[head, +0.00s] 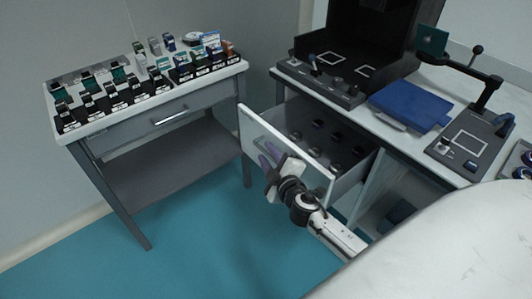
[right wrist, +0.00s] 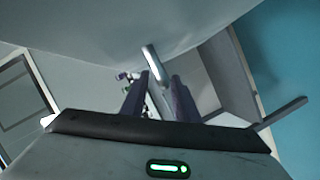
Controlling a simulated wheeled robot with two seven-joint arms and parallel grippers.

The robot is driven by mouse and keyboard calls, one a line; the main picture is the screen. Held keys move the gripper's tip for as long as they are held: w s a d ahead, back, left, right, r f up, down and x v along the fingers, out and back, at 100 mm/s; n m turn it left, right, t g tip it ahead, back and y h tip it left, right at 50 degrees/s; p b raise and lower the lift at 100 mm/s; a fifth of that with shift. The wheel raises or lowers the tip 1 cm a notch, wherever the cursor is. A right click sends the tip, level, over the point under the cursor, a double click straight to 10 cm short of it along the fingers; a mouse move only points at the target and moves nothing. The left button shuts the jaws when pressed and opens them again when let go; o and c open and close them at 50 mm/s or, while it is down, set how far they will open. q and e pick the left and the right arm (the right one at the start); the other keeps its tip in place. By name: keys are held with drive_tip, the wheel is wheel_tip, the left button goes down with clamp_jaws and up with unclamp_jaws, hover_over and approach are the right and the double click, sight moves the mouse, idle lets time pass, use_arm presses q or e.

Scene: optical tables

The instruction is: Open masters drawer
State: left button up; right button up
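The open drawer (head: 322,136) sticks far out from under the right-hand table, with several dark round pieces inside. Its pale front panel (head: 312,168) faces my right arm and carries a bar handle (head: 266,146). My right gripper (head: 267,157) is at this handle, its two purple fingers apart. In the right wrist view the handle (right wrist: 155,64) shows at the fingertips, between the fingers (right wrist: 157,88); firm contact on both sides is not clear. My left gripper is not in view.
A left table (head: 125,130) holds several labelled optics and has a shut drawer (head: 170,115). On the right table (head: 398,139) stand a black enclosure (head: 350,35), a blue case (head: 410,105) and a dark stand (head: 470,145). The teal floor (head: 215,235) is clear.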

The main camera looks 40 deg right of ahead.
drive_tip(key=shift+w+d+f, duration=0.15)
drive_tip(key=shift+w, duration=0.5)
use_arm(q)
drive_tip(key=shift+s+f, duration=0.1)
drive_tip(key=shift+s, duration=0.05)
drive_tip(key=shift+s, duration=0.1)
use_arm(e)
clamp_jaws()
